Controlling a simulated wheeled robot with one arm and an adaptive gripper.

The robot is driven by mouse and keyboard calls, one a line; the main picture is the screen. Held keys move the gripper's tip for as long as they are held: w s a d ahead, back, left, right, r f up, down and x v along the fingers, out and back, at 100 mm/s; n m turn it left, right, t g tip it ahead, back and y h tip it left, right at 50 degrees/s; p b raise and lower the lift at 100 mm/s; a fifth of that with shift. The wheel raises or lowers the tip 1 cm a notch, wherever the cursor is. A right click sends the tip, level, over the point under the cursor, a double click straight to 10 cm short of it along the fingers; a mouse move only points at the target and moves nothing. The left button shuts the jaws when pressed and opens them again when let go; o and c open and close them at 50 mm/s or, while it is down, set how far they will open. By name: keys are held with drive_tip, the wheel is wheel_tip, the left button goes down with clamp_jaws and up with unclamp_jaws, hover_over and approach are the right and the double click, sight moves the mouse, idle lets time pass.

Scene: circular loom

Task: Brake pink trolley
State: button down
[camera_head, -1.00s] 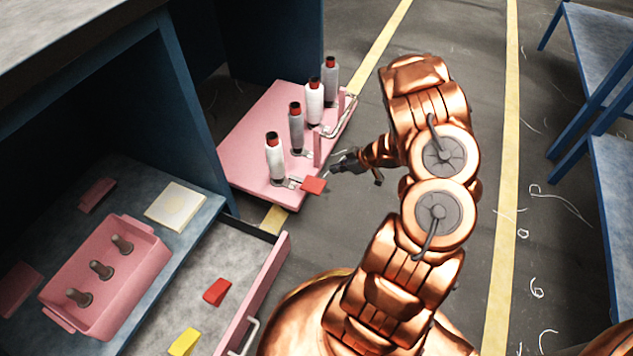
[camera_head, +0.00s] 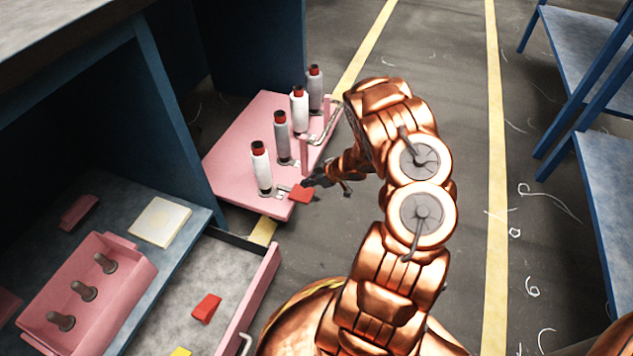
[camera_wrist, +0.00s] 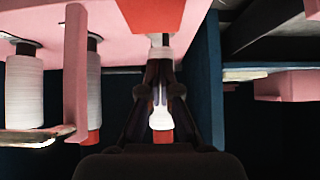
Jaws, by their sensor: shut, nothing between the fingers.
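The pink trolley (camera_head: 240,145) stands on the floor beside the dark blue bench, with several red-topped bobbins upright on it. A red brake pedal (camera_head: 301,194) sticks out from its near right corner, and it also shows at the top of the wrist view (camera_wrist: 152,14). A metal handle (camera_head: 327,128) runs along its right side. My gripper (camera_head: 309,183) is shut and empty, close beside the pedal at the trolley's right edge. In the wrist view my fingers (camera_wrist: 160,70) point toward the pedal, and I cannot tell whether they touch it.
A drawer (camera_head: 215,262) stands open at the lower left with a red block (camera_head: 206,307) in it. A pink tray with pegs (camera_head: 130,262) sits on the bench shelf. Blue tables (camera_head: 605,185) stand at the right. The floor between is clear.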

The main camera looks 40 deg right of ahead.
sight(298, 193)
drive_tip(key=f, duration=0.1)
drive_tip(key=f+b, duration=0.1)
drive_tip(key=w+f, duration=0.1)
drive_tip(key=shift+a+f, duration=0.3)
drive_tip(key=shift+f, duration=0.1)
drive_tip(key=shift+f+b, duration=0.45)
drive_tip(key=shift+f, duration=0.25)
drive_tip(key=shift+a, duration=0.1)
